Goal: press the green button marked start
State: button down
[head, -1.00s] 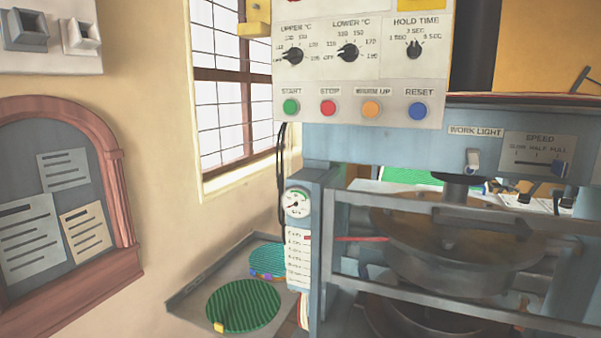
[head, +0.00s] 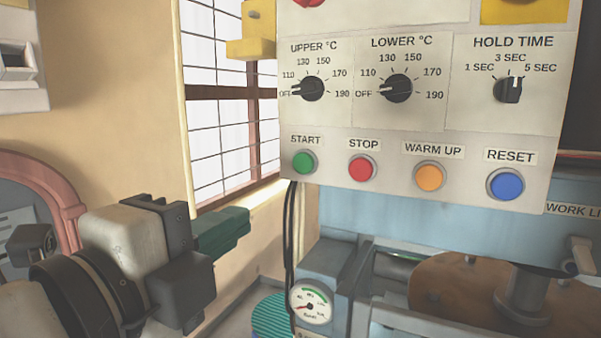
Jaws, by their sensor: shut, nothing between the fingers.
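The green button (head: 303,162) sits under the START label (head: 305,141) at the lower left of the white control panel (head: 390,140). Nothing covers it. My gripper (head: 240,224) reaches in from the lower left, with its dark green fingers shut and empty, pointing right. In the picture its tips are left of and below the green button, apart from it. How far the tips are from the panel in depth is hard to tell.
Red STOP (head: 361,168), orange WARM UP (head: 430,176) and blue RESET (head: 505,184) buttons run to the right of START. Dials (head: 398,88) sit above. Black cables (head: 289,240) and a gauge (head: 310,305) are below. A yellow block (head: 252,40) juts out at the panel's upper left.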

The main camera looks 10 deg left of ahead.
jog(key=shift+a+r, duration=0.2)
jog(key=shift+r, duration=0.25)
jog(key=p, duration=0.5)
send_near(302, 174)
jog(key=x, duration=0.5)
jog(key=shift+w+d+r, duration=0.1)
jog(key=shift+w+r, duration=0.05)
jog(key=shift+w, duration=0.1)
jog(key=shift+w+d+p, duration=0.2)
jog(key=shift+w+p, duration=0.25)
jog(key=shift+w, duration=0.2)
